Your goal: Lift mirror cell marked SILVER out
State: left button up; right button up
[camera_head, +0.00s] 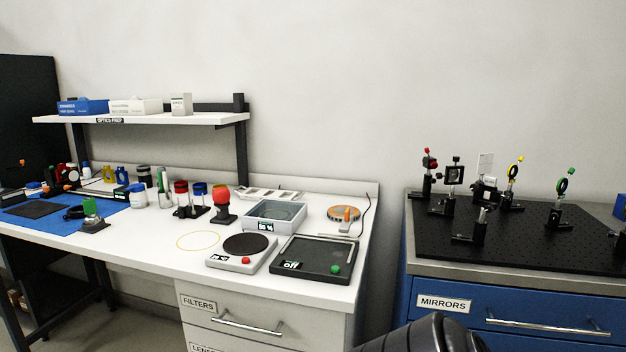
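I cannot make out a mirror cell marked SILVER in this view. A blue drawer labelled MIRRORS (460,322) is at the lower right, below the optical breadboard, and it is shut. It has a long metal bar handle (548,325). The inside of the drawer is hidden. A dark rounded part of my own body shows at the bottom edge, left of the drawer handle. Neither of my grippers is in view.
A black breadboard (520,240) on the blue cabinet carries several post-mounted optics. The white bench (150,245) at left holds a hotplate-like device (242,248), a dark tray device (312,260) and bottles. A FILTERS drawer (215,316) is shut. A gap separates bench and cabinet.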

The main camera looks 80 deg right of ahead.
aim_at(490, 185)
jog(key=u, duration=0.3)
jog(key=k, duration=1.55)
jog(key=z, duration=0.9)
